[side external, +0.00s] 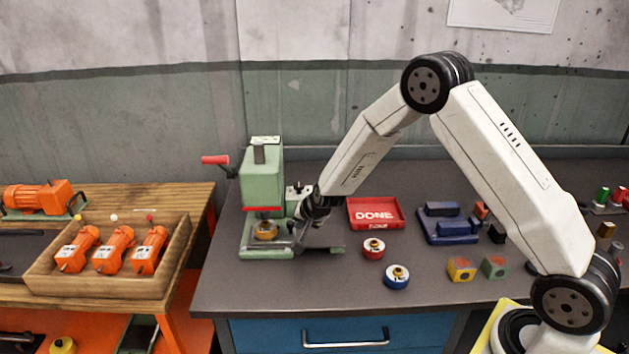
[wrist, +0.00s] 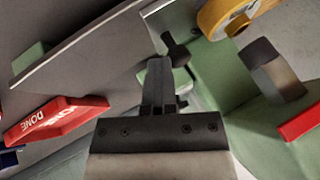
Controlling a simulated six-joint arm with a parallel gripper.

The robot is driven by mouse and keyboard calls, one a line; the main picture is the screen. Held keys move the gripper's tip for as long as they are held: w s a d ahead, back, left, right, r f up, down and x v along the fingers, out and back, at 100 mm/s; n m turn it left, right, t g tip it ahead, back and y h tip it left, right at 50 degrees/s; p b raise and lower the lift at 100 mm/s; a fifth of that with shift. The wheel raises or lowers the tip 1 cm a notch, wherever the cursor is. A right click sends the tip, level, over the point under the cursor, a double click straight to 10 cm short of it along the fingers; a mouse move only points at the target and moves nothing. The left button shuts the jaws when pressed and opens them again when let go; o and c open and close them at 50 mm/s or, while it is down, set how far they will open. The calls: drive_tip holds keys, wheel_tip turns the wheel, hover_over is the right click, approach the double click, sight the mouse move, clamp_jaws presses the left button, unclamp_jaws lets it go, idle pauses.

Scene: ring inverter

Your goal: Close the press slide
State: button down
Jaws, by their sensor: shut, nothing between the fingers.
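The green press (side external: 262,180) stands at the left of the dark bench, with a red band above its work space. A yellow ring (side external: 265,230) sits low in the press; it also shows at the top of the wrist view (wrist: 228,14). A grey metal plate, seemingly the press slide (side external: 325,249), sticks out to the right of the base. My gripper (side external: 302,238) is low beside the press, to the right of the ring. In the wrist view my shut, empty fingers (wrist: 158,72) are close to a black knob (wrist: 175,46); I cannot tell whether they touch.
A red DONE tray (side external: 376,213) lies right of the press. A red-topped ring (side external: 373,248) and a blue ring (side external: 396,277) lie in front of it. A blue fixture (side external: 445,225) and small blocks (side external: 461,269) are further right. The front bench edge is clear.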

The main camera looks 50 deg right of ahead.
drive_tip(key=shift+a, duration=0.15)
drive_tip(key=shift+s+d, duration=0.55)
drive_tip(key=shift+s, duration=0.3)
drive_tip(key=shift+s+d, duration=0.55)
drive_tip(key=shift+s, duration=0.25)
drive_tip(key=d+v, duration=0.1)
drive_tip(key=v, duration=0.9)
drive_tip(key=shift+a, duration=0.4)
drive_tip(key=shift+s+r, duration=0.1)
drive_tip(key=s+a+n+g, duration=0.2)
drive_tip(key=s+n, duration=0.3)
drive_tip(key=s, duration=0.3)
drive_tip(key=s+a+n+g+y, duration=0.1)
drive_tip(key=s+a+n, duration=0.3)
drive_tip(key=s, duration=0.5)
drive_tip(key=shift+s+a+r+n+g, duration=0.25)
drive_tip(key=shift+r+n+g, duration=0.25)
drive_tip(key=shift+n+g, duration=0.4)
